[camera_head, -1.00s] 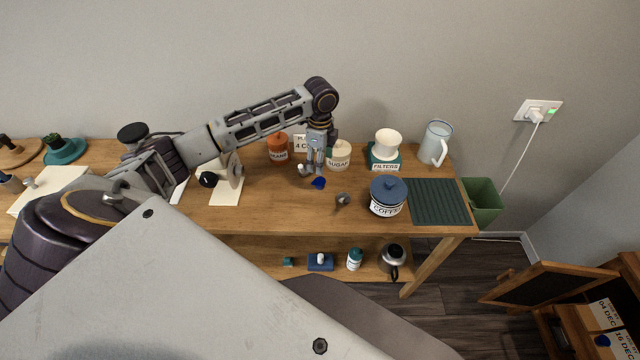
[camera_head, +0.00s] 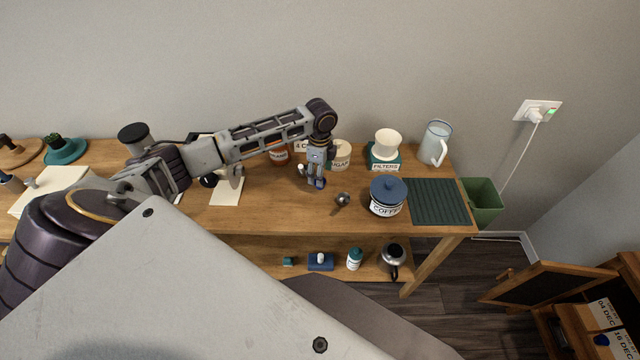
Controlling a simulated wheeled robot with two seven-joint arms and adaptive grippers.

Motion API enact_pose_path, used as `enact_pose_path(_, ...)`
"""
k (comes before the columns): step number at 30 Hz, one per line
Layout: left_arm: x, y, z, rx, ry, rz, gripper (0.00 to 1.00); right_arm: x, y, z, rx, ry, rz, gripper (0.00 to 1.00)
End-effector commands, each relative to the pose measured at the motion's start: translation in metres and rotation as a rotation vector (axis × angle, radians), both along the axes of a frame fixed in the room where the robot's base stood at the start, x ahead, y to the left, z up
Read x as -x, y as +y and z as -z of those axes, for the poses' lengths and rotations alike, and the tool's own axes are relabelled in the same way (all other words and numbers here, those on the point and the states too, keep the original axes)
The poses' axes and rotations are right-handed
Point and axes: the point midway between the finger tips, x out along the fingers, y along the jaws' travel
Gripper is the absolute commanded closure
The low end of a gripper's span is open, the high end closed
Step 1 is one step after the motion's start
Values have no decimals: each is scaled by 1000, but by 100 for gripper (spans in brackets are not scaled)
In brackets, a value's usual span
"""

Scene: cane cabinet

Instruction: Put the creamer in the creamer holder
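A small dark blue item (camera_head: 318,184), which may be the creamer, is on the wooden table at the fingertips of my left gripper (camera_head: 317,180). The gripper points down and its fingers hide most of the item. I cannot tell whether they are closed on it. The orange jar (camera_head: 278,157), whose label seems to read CREAM, stands behind my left arm and is mostly hidden; it may be the creamer holder. My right gripper is not in view.
A sugar jar (camera_head: 342,155) stands just behind the gripper. A metal spoon-like item (camera_head: 343,199) and a blue-lidded coffee jar (camera_head: 388,196) are to the right. The filters holder (camera_head: 385,151), a glass pitcher (camera_head: 436,143) and a dark green mat (camera_head: 438,202) lie farther right.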

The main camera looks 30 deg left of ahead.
Motion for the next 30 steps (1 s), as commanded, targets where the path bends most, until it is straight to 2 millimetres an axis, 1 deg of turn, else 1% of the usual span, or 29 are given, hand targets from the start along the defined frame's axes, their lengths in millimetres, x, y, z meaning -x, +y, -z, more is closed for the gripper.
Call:
enact_pose_path(10,1,0,35,0,2,0,39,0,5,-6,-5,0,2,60)
enact_pose_path(15,1,0,47,-1,0,1,39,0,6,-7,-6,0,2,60)
enact_pose_path(29,1,0,48,-1,0,1,39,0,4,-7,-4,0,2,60)
enact_pose_path(30,1,0,48,-1,0,1,40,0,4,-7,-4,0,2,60)
